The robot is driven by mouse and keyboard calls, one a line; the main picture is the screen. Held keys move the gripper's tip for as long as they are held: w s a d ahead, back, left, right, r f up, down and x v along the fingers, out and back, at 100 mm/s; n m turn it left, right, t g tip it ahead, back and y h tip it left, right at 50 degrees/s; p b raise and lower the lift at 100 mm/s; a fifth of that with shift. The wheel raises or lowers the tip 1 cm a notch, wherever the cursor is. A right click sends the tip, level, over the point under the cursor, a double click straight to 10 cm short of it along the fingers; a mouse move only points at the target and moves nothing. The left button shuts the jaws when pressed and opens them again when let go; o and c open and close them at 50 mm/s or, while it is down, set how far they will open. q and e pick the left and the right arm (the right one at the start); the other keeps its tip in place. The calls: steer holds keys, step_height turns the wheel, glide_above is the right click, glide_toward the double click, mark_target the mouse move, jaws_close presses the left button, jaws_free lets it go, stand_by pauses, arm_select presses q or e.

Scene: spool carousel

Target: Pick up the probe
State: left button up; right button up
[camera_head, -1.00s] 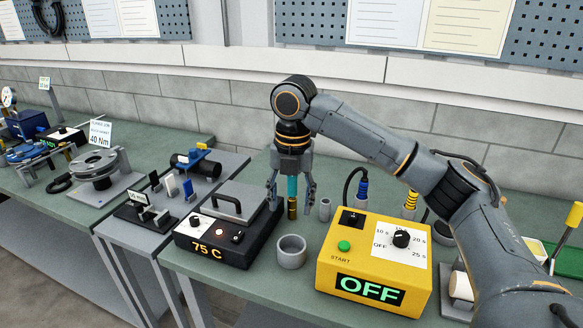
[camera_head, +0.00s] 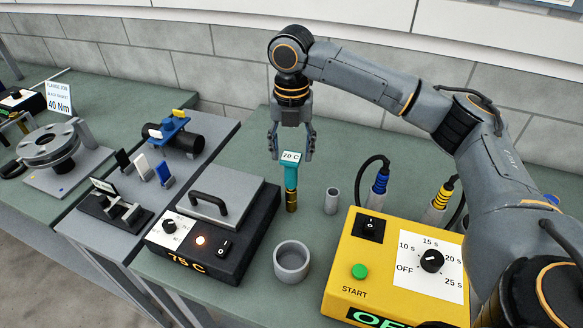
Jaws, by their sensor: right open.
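The probe (camera_head: 291,178) stands upright on the green bench. It has a teal body, a brass-coloured lower end and a small white display at its top reading 70 C. My right gripper (camera_head: 291,156) points down at the probe's top. Its jaws are open, one finger on each side of the display in the picture, and they hold nothing. Whether a finger touches the probe I cannot tell. My left gripper is out of view.
A black hot plate (camera_head: 199,247) marked 75 C stands left of the probe, with a grey cup (camera_head: 291,261) in front. A small grey cylinder (camera_head: 332,201) is close at right. A yellow timer box (camera_head: 390,275) and cabled plugs (camera_head: 380,185) stand further right.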

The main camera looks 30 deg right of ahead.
mark_target(291, 157)
steer(key=f, duration=0.3)
steer(key=shift+w+f, duration=0.2)
steer(key=shift+f, duration=0.1)
step_height(291, 157, down, 4)
steer(key=shift+r+p, duration=0.15)
steer(key=shift+p, duration=0.45)
steer(key=shift+f, duration=0.5)
steer(key=c, duration=1)
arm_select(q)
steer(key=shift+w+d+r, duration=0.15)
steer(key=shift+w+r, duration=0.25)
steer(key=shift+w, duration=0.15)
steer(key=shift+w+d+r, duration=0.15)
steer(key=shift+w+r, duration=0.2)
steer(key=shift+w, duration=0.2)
arm_select(e)
jaws_close()
